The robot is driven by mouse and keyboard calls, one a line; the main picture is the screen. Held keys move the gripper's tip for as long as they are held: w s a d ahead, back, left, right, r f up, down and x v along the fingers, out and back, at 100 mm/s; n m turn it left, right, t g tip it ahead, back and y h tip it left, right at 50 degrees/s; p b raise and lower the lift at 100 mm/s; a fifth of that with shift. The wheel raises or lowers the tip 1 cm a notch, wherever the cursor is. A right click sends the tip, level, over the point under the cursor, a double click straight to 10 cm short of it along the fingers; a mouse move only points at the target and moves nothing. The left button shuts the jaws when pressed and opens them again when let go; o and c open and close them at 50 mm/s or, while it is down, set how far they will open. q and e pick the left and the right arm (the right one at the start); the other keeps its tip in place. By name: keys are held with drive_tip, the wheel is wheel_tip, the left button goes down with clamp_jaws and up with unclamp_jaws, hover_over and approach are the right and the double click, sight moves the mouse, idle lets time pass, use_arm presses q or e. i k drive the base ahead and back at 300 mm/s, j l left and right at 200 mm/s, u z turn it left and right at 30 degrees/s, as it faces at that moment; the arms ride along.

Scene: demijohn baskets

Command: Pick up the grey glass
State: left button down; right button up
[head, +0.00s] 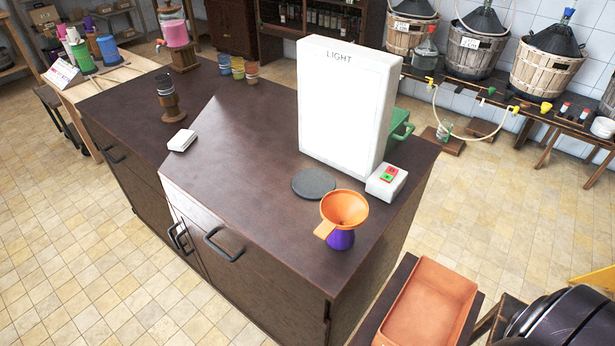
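A dark, greyish glass-like vessel (165,83) stands upright on the left part of the dark counter (240,140). It seems to be on or in a brown turned base (172,114); I cannot tell whether it is one glass or several stacked. It is the thing that best fits the grey glass. A small clear glass (444,131) with greenish contents stands far off at the back right, by a hose. Neither of my grippers shows in the head view.
A white light box (345,105) stands on the counter, with a dark round disc (313,183), a switch box (386,182) and an orange funnel (344,208) near it. A white block (182,140) lies near the dark vessel. An orange tray (428,303) is at the front right.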

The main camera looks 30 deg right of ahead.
sight(164, 83)
drive_tip(key=i+j, duration=0.75)
drive_tip(key=i+l+z, duration=0.05)
